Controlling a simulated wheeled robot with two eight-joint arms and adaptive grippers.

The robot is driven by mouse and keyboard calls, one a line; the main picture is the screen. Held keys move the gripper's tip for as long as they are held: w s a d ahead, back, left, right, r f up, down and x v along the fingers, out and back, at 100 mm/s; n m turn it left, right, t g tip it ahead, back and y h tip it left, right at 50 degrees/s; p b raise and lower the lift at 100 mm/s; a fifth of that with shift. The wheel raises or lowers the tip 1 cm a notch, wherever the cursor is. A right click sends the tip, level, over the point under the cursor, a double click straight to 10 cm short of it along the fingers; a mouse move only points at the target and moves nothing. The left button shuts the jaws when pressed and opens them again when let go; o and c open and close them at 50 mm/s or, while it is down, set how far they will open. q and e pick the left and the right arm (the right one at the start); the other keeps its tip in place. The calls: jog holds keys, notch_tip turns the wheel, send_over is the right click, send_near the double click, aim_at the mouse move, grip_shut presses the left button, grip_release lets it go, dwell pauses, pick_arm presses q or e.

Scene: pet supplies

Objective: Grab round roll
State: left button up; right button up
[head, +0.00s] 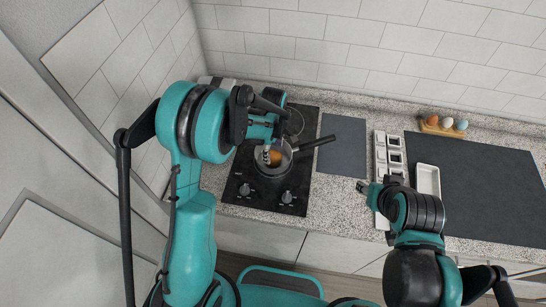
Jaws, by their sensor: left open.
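A round, orange-brown thing that looks like the round roll (275,157) lies in the pan (284,168) on the black cooktop (241,186). My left gripper (266,153) is open, above the pan and close to the roll's left side. My own arm partly hides the area, and I cannot tell whether the fingers touch the roll. My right gripper (365,187) is over the counter to the right of the cooktop, away from the pan. It is too small to tell whether it is open.
The pan's dark handle (318,143) points right over a grey board (343,150). Several small white containers (380,154) stand beside a white tray (428,180). A dark mat (490,190) covers the right counter. A wooden holder (437,130) with eggs stands behind it.

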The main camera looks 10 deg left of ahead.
aim_at(273, 154)
pick_arm(q)
notch_tip(273, 154, down, 4)
jog(key=shift+r, duration=0.2)
jog(key=shift+c, duration=0.3)
jog(key=c, duration=0.8)
jog(key=shift+r, duration=0.1)
jog(key=shift+c, duration=0.2)
